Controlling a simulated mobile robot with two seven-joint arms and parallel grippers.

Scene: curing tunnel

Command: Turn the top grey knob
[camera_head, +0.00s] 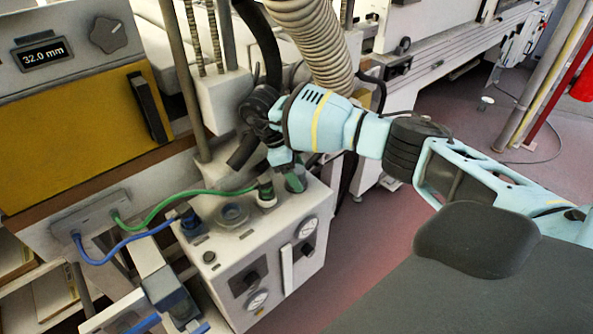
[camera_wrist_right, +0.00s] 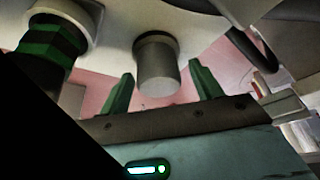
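The grey knob (camera_wrist_right: 157,65) is a smooth cylinder hanging from a pale panel face in the right wrist view. My right gripper (camera_wrist_right: 160,92) is open, with one green finger on each side of the knob. A gap shows between the knob and each finger. In the head view my right gripper (camera_head: 293,178) reaches down to the top of the white connector box (camera_head: 270,240), beside the green plug. There its own wrist hides the knob. My left gripper is not in view.
The green plug (camera_head: 265,192) with a green hose stands close to my right fingers; it also shows in the wrist view (camera_wrist_right: 48,45). A blue plug (camera_head: 190,222) and an open ring socket (camera_head: 232,214) are on the box top.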

